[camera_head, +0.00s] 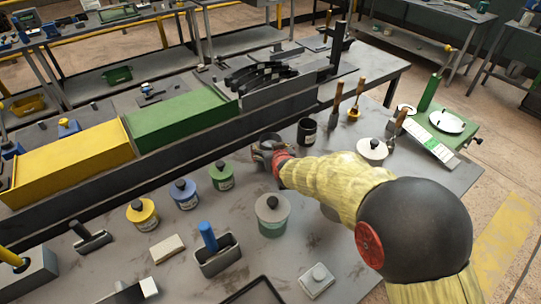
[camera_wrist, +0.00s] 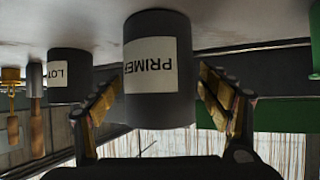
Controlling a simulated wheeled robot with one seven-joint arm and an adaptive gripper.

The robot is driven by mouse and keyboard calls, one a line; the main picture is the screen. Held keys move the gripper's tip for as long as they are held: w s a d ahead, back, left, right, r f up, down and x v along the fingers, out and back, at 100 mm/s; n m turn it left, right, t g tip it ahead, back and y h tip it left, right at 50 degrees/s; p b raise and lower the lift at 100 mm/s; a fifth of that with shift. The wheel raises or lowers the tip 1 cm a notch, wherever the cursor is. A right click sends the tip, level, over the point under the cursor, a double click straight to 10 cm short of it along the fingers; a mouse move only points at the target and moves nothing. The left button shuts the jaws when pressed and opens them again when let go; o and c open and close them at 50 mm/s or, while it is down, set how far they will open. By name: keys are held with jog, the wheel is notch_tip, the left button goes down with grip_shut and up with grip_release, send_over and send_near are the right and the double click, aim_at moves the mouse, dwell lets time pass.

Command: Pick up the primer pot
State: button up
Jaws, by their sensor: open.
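The primer pot is a dark grey cylinder with a white label reading PRIMER. It appears upside down in the wrist view (camera_wrist: 160,105), between the two fingers of my gripper (camera_wrist: 161,92). A gap shows on its left side; whether the right finger touches it I cannot tell. In the head view the dark pot (camera_head: 268,137) stands on the grey bench, partly hidden by my gripper (camera_head: 266,151). My gripper is open around the pot, which still rests on the bench.
A second dark pot (camera_head: 306,132), with a partly readable label LOT in the wrist view (camera_wrist: 68,75), stands close by. Brushes with wooden handles (camera_head: 336,103) stand beyond it. Green (camera_head: 221,178), blue (camera_head: 185,196) and yellow (camera_head: 141,215) lidded pots stand nearby. A raised ledge (camera_head: 190,155) runs behind.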

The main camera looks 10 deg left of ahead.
aim_at(269, 146)
jog(key=b+x, duration=0.1)
jog(key=x, duration=0.2)
jog(key=shift+w+f+b, duration=0.15)
jog(key=shift+f+b, duration=0.25)
jog(key=shift+f, duration=0.15)
jog(key=shift+w+a+f, duration=0.1)
jog(key=shift+w+a, duration=0.05)
jog(key=shift+w, duration=0.2)
jog(key=shift+c, duration=0.4)
jog(key=c, duration=1.8)
jog(key=shift+r, duration=0.2)
jog(key=shift+c, duration=0.3)
